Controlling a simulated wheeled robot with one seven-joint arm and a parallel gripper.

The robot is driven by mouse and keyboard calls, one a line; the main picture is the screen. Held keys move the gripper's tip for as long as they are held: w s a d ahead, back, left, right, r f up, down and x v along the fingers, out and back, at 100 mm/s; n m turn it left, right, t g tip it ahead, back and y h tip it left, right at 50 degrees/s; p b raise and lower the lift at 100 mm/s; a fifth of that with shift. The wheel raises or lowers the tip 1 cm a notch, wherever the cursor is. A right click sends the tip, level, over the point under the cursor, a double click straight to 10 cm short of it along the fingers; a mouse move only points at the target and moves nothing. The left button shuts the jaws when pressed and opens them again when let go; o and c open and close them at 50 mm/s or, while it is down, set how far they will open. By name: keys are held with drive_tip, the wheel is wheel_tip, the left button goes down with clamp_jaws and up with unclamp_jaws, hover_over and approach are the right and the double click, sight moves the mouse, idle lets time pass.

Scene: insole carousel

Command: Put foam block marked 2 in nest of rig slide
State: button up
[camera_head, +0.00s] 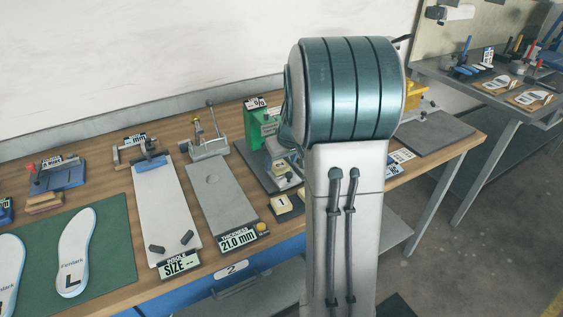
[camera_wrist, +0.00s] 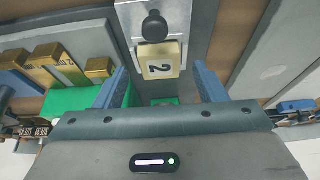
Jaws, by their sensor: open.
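The foam block marked 2 (camera_wrist: 158,64) is a small pale yellow block in the wrist view, its number turned sideways. It lies at the end of a light metal plate with a black knob (camera_wrist: 153,24), which looks like the rig slide. I cannot tell whether the block sits fully in a nest. My gripper (camera_wrist: 158,82) is open, with one blue finger on each side of the block and gaps between. In the head view the rig (camera_head: 262,125) has a green body, and its slide (camera_head: 283,168) is partly hidden by my arm. My gripper is hidden there.
A block marked 1 (camera_head: 282,204) lies at the bench's front edge, near a yellow knob and a 21.0 mm gauge plate (camera_head: 218,190). Insoles (camera_head: 76,240) lie on a green mat at left. Green and yellow parts (camera_wrist: 60,70) stand close left of my gripper.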

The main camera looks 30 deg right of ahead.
drive_tip(key=v, duration=1.2)
drive_tip(key=shift+r, duration=0.1)
